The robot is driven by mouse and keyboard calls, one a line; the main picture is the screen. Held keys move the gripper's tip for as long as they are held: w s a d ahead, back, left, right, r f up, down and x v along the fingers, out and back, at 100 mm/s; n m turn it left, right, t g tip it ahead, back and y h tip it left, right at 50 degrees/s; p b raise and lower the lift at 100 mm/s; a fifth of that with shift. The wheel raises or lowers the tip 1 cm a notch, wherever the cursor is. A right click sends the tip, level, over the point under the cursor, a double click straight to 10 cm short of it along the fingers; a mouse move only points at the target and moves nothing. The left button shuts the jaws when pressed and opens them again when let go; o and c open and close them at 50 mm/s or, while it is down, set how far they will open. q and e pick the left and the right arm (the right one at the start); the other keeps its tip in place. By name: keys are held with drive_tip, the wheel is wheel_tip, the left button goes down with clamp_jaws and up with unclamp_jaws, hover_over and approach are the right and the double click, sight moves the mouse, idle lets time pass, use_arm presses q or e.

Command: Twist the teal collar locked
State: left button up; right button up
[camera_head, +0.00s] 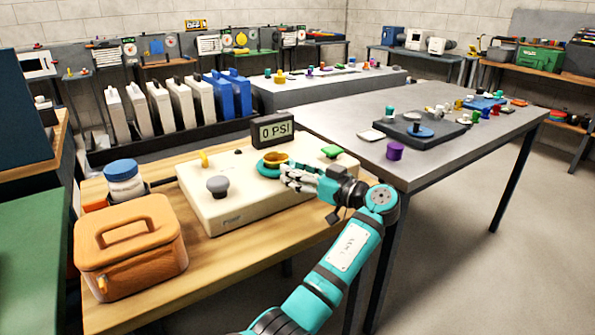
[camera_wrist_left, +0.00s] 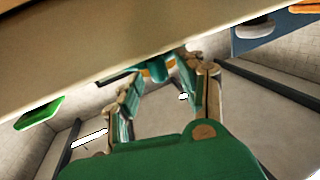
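The teal collar (camera_head: 264,168) is a ring with a yellow-orange inside, on top of a cream box (camera_head: 225,210) on the wooden bench. My left gripper (camera_head: 291,176) reaches over the box from the right, its fingertips at the collar's right edge. In the left wrist view, the teal collar (camera_wrist_left: 154,70) shows between and beyond the fingertips of my left gripper (camera_wrist_left: 160,78). The fingers stand apart; contact with the collar is not clear. The collar's right side is partly hidden by the fingers. My right gripper is not in view.
A "0 PSI" display (camera_head: 273,130) stands behind the collar. A grey knob (camera_head: 217,185) and a green knob (camera_head: 332,151) are on the box. An orange case (camera_head: 130,250) and a blue-lidded jar (camera_head: 123,180) stand left. A grey table (camera_head: 345,115) stands to the right.

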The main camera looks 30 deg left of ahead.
use_arm(q)
clamp_jaws()
drive_tip(key=shift+s+a+m+t, duration=0.1)
drive_tip(key=shift+s+m+t, duration=0.25)
drive_tip(key=shift+t, duration=0.45)
drive_tip(key=shift+s+m+t, duration=0.1)
drive_tip(key=shift+m+t, duration=0.25)
drive_tip(key=shift+t, duration=0.05)
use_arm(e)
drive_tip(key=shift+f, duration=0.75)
use_arm(q)
drive_tip(key=shift+c, duration=1.3)
unclamp_jaws()
drive_tip(key=o, duration=0.4)
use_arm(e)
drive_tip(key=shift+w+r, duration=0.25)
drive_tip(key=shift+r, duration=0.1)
